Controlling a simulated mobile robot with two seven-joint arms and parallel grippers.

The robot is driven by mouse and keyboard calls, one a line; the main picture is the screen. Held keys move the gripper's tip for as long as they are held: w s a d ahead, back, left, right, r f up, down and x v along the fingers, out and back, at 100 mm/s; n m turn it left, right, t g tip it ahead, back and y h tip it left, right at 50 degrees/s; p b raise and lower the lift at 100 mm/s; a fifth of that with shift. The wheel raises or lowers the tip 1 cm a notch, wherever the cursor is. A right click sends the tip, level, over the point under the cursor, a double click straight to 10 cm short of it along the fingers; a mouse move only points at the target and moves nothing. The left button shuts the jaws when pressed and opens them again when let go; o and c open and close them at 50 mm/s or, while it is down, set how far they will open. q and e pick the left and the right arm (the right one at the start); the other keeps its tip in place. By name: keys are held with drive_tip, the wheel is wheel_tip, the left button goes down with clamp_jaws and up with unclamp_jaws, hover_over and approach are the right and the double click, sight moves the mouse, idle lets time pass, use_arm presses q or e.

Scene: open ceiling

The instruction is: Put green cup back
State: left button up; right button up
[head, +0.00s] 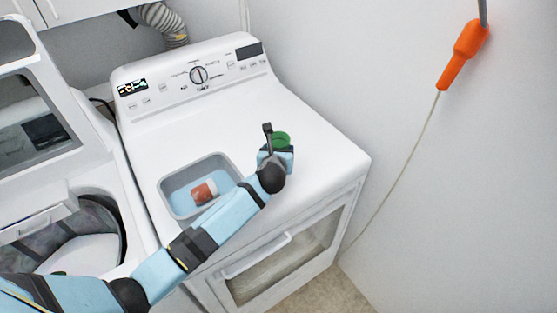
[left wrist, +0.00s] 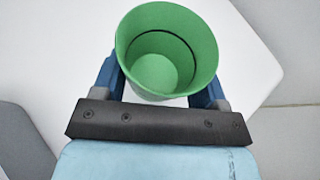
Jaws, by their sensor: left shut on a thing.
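The green cup (head: 281,138) is at the end of my left arm, over the right part of the dryer top. My left gripper (head: 277,150) is shut on it. In the left wrist view the green cup (left wrist: 165,55) stands with its open mouth toward the camera and looks empty. The fingers of my left gripper (left wrist: 160,85) lie on both sides of it. I cannot tell whether the cup's base touches the dryer top. My right gripper is not in view.
A grey bin (head: 226,161) with a reddish-brown and white item (head: 204,191) inside sits on the white dryer (head: 330,160), left of the cup. An open washer (head: 60,235) stands at left. An orange-handled cord (head: 463,54) hangs by the right wall. The dryer top behind the cup is clear.

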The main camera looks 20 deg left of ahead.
use_arm(q)
drive_tip(key=shift+f, duration=2.05)
drive_tip(key=shift+f, duration=0.2)
drive_tip(key=o, duration=0.9)
drive_tip(key=shift+o, duration=0.2)
drive_tip(key=shift+r, duration=0.1)
drive_tip(key=shift+s+r, duration=0.1)
drive_tip(key=shift+r, duration=0.1)
drive_tip(key=b+v, duration=0.1)
drive_tip(key=v, duration=1.1)
drive_tip(key=shift+f, duration=0.1)
